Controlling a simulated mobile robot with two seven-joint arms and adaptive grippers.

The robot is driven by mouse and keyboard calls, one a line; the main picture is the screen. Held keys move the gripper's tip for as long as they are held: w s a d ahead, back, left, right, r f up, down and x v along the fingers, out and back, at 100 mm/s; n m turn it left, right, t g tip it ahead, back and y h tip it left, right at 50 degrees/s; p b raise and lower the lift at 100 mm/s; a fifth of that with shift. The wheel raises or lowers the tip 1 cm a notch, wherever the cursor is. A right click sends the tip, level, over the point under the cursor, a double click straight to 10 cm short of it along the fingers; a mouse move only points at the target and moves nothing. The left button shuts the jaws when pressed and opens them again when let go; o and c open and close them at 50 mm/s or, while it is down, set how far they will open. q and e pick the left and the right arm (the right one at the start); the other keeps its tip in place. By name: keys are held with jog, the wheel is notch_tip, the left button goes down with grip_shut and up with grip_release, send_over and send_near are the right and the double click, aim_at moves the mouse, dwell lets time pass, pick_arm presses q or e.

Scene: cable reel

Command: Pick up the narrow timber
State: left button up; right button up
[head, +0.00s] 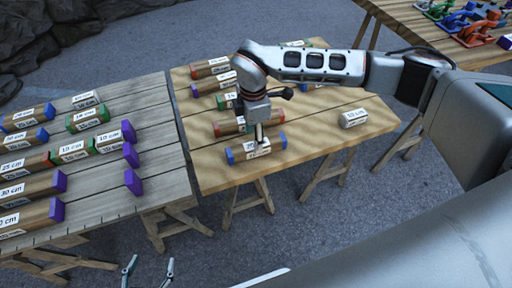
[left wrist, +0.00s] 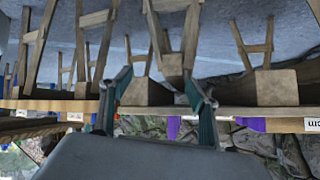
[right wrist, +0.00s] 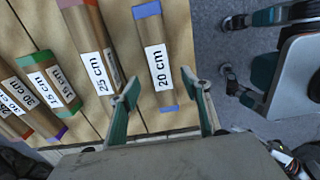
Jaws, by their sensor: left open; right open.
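Several wooden timbers with coloured ends and white length labels lie on the tables; which one is meant by narrow I cannot tell for sure. A blue-ended timber marked 20 cm (head: 257,149) lies near the front edge of the right table. My right gripper (head: 260,140) points down over it and partly hides it. In the right wrist view, this timber (right wrist: 155,58) shows between the open fingers of my right gripper (right wrist: 162,108), with nothing held. My left gripper (head: 147,268) is open and empty, low in front of the tables; its spread fingers (left wrist: 160,95) show in the left wrist view.
A red-ended timber marked 25 cm (right wrist: 92,62) lies close beside the 20 cm one. A pale labelled piece (head: 353,118) lies to the right. The left table (head: 115,165) holds several more timbers. Coloured tools (head: 465,22) lie on a far table.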

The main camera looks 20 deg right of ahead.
jog(key=f, duration=0.1)
jog(key=f+b, duration=0.1)
jog(key=f, duration=0.1)
jog(key=d+f, duration=0.1)
jog(key=f, duration=0.1)
jog(key=shift+s+f, duration=0.1)
jog(key=shift+s, duration=0.1)
jog(key=shift+w+f+b, duration=0.1)
jog(key=shift+f+b, duration=0.2)
jog(key=shift+a+r, duration=0.1)
jog(key=c, duration=1.3)
